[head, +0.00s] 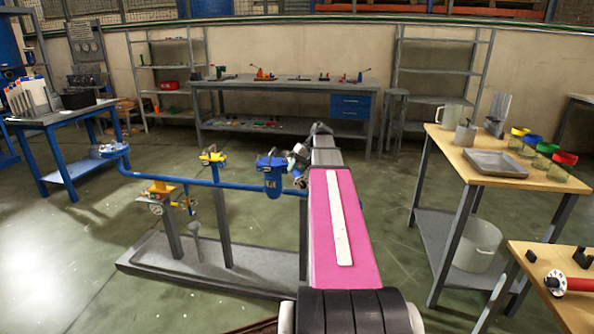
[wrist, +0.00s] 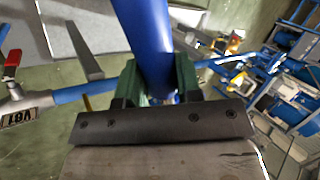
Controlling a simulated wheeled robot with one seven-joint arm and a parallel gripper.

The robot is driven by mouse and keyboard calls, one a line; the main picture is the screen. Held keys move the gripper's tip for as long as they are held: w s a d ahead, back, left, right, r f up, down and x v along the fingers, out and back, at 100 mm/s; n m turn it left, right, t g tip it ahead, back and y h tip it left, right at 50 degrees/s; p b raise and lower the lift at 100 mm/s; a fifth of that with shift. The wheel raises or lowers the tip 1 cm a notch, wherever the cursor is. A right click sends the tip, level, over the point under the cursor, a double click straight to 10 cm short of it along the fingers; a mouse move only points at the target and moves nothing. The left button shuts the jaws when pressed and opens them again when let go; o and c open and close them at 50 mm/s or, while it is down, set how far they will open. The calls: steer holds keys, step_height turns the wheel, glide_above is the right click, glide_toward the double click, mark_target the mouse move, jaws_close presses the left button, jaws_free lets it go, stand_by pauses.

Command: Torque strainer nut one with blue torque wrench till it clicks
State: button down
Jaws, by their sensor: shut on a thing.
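My gripper (wrist: 157,88) is shut on a thick blue shaft (wrist: 146,35), which looks like the blue torque wrench's handle. The shaft passes between the green finger pads and runs up out of the wrist view. Its far end and any scale are out of sight. In the head view my arm reaches away from me, and my gripper (head: 299,164) is at the right side of the blue strainer housing (head: 273,181) on the pipe line. Strainer nut one is too small or hidden to make out, so I cannot tell whether the wrench sits on it.
The blue pipe (head: 225,184) runs left along a stand with a grey base (head: 150,262). Yellow valves (head: 212,158) sit on it. A red-handled valve (wrist: 12,62) and a tag (wrist: 20,117) show in the wrist view. A wooden bench (head: 455,148) stands right; floor between is clear.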

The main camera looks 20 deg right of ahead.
steer(key=shift+w+a+m+t, duration=0.15)
steer(key=shift+a+m+t, duration=0.05)
steer(key=shift+a+m, duration=0.25)
steer(key=shift+w+a+m+t, duration=0.2)
steer(key=shift+a+m, duration=0.15)
steer(key=shift+a, duration=0.2)
steer(key=shift+s+d+n, duration=0.15)
steer(key=shift+d+n, duration=0.15)
steer(key=shift+d, duration=0.05)
steer(key=shift+r, duration=0.15)
steer(key=shift+r, duration=4.15)
steer(key=shift+a, duration=0.1)
